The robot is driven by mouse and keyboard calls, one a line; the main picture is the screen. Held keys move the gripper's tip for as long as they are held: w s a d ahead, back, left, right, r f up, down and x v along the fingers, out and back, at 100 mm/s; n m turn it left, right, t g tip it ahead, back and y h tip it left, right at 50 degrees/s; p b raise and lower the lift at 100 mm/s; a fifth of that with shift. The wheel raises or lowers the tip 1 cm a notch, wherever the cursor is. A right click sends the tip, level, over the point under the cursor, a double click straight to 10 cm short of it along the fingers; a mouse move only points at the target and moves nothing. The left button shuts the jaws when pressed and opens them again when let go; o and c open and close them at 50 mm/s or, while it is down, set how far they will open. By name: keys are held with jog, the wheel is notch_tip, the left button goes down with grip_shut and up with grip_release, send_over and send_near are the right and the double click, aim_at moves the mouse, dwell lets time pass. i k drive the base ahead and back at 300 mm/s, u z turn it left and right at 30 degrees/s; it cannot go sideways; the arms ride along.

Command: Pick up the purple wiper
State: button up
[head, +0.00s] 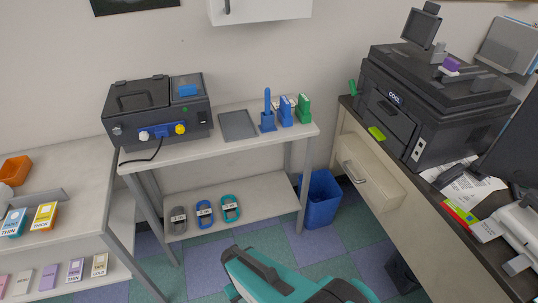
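A small purple block-like piece (451,63), the only clearly purple thing on the copier, sits among grey parts on top of the black copier (425,100) at the right; it looks like the purple wiper, but it is too small to make out its shape. Part of my teal and dark arm shows at the bottom middle, well below and left of the copier. My gripper's fingers are not visible, so nothing shows of what they hold.
A black machine (157,112) and blue and green upright holders (285,112) stand on the middle table. Looped items lie on its lower shelf (185,223). A drawer (368,180) juts out below the copier, near a blue bin (319,203). Checkered floor lies between the tables.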

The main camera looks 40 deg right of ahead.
aim_at(449, 66)
jog(key=z, duration=4.2)
jog(key=i, duration=0.1)
jog(key=u, duration=2.7)
jog(key=k, duration=0.7)
jog(key=u, duration=0.45)
jog(key=i, duration=0.45)
